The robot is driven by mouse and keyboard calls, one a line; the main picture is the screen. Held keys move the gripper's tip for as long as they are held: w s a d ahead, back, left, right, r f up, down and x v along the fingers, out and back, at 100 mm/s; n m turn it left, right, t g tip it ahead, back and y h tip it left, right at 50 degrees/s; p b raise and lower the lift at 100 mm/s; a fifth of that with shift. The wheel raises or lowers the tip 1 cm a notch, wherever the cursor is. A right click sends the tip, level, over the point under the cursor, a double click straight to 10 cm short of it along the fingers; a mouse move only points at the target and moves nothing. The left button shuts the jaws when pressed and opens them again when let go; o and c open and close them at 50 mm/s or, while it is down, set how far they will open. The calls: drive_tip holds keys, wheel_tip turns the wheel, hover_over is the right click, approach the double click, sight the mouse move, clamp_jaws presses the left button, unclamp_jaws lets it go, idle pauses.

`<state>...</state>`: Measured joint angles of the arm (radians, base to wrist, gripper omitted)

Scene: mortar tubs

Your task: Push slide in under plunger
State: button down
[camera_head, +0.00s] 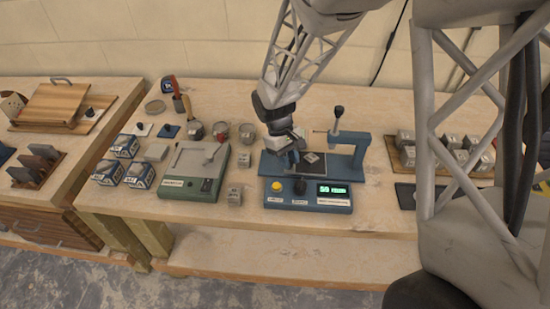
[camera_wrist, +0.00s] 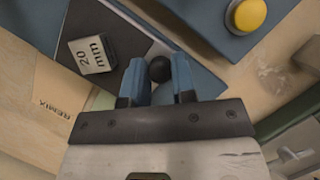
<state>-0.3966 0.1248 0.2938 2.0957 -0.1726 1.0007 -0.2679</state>
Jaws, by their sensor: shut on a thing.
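The blue press (camera_head: 355,148) stands on the workbench, with its plunger (camera_head: 338,112) at the right under an arm topped by a black knob. My gripper (camera_head: 292,156) is over the press bed, left of the plunger. In the wrist view its two blue fingers (camera_wrist: 160,85) are shut on a round black knob (camera_wrist: 160,67) of the slide (camera_wrist: 195,72). A grey cube marked 20 mm (camera_wrist: 92,55) lies on the slide near the knob. In the head view, the gripper hides much of the slide.
A yellow button (camera_head: 277,186) and green display (camera_head: 333,189) are on the press front. A green-grey device (camera_head: 195,170) and a small cube (camera_head: 234,196) stand to the left. Several cubes sit on a tray (camera_head: 395,150) at right. My arm covers the right side.

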sight(311, 171)
drive_tip(key=shift+d, duration=2.95)
drive_tip(key=c, duration=0.9)
unclamp_jaws()
drive_tip(key=shift+c, duration=0.2)
drive_tip(key=shift+r, duration=0.1)
drive_tip(key=v, duration=0.7)
drive_tip(key=shift+r, duration=0.3)
drive_tip(key=shift+w+a, duration=0.1)
drive_tip(key=shift+w, duration=0.05)
